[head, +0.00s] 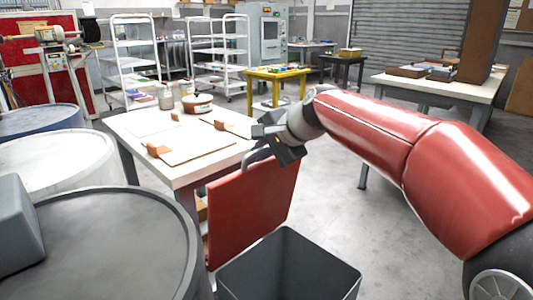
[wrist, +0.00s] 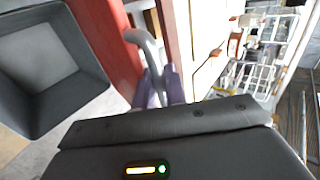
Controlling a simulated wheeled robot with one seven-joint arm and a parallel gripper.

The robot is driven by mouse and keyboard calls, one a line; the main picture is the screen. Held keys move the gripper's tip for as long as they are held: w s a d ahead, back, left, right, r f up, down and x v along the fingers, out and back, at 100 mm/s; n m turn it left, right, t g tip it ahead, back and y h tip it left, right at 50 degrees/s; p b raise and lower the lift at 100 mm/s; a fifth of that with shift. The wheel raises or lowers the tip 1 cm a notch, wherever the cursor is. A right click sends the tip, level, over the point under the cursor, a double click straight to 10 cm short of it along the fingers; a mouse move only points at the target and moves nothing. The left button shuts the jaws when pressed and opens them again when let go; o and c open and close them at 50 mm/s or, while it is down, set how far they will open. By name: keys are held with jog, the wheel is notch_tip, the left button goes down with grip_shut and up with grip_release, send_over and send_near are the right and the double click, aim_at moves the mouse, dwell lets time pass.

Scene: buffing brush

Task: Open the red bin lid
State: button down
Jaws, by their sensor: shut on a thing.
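The red bin lid (head: 252,208) stands steeply raised at the back edge of the dark grey bin (head: 290,268). The bin's mouth is open to view, and its inside looks empty. My gripper (head: 262,152) is at the top edge of the lid, shut on its grey curved handle. In the wrist view, the fingers (wrist: 160,88) close around the handle (wrist: 146,50), beside the red lid (wrist: 112,42). The bin (wrist: 45,65) shows at the left of that view, with its mouth uncovered.
A white-topped worktable (head: 185,150) with boards and jars stands right behind the lid. Large grey drums (head: 110,245) crowd the left side of the bin. The floor (head: 350,215) to the right is clear below my arm.

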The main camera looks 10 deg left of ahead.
jog(key=shift+w+a+r, duration=0.1)
jog(key=shift+a, duration=0.05)
jog(key=c, duration=1.6)
grip_release()
jog(key=shift+o, duration=0.2)
jog(key=v, duration=0.8)
jog(key=s+d+f+n+h, duration=0.7)
jog(key=s+d+f, duration=1.4)
jog(key=s, duration=0.4)
jog(key=shift+d+h, duration=0.4)
jog(key=shift+h, duration=0.1)
